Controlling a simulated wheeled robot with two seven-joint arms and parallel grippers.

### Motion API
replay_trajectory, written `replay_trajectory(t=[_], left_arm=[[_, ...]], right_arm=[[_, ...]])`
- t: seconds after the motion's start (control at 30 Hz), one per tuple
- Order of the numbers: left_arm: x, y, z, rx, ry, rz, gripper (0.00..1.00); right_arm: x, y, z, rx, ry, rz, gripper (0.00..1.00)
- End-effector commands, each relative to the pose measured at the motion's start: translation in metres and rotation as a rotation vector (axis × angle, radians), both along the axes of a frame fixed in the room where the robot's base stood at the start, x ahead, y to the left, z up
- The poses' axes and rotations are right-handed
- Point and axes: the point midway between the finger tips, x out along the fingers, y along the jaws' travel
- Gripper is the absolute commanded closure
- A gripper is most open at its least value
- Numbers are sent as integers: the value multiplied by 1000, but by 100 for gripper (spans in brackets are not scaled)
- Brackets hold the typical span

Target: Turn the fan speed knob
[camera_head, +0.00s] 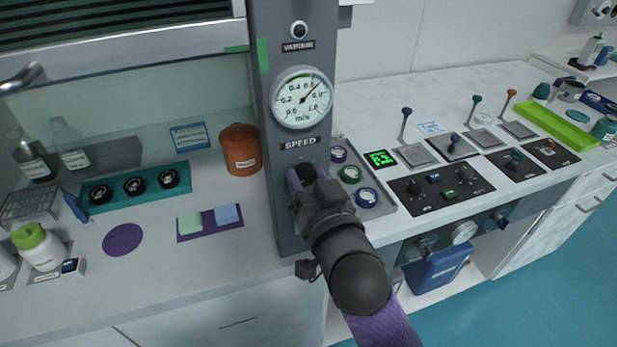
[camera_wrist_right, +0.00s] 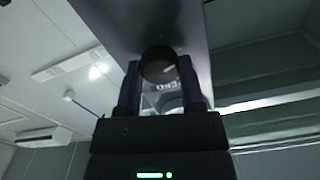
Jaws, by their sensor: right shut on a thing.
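The fan speed knob (camera_wrist_right: 158,66) is a round dark knob with a light pointer mark, on the grey column (camera_head: 268,120) under the SPEED label (camera_head: 300,143). In the head view my right gripper (camera_head: 302,178) is at the knob and mostly hides it. In the right wrist view the two fingers of my right gripper (camera_wrist_right: 160,85) stand on either side of the knob, shut on it. The round gauge (camera_head: 302,98) above the label reads in m/s, with its needle pointing to the upper right. My left gripper is not in view.
An orange-brown pot (camera_head: 240,150) stands just left of the column. A grey tray (camera_head: 383,208) with several round coloured-rim items lies close to the right of my gripper. Black control panels (camera_head: 440,190) with levers and knobs are further right.

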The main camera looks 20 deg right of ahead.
Motion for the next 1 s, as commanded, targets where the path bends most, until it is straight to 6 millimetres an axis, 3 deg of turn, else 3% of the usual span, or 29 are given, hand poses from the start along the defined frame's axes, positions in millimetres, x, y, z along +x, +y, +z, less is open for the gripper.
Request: replay_trajectory(t=[0.27, 1.0], left_arm=[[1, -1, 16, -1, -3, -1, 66], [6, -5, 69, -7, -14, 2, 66]], right_arm=[[0, 0, 3, -121, -1, 1, 100], [0, 2, 2, -797, -26, 1, 100]])
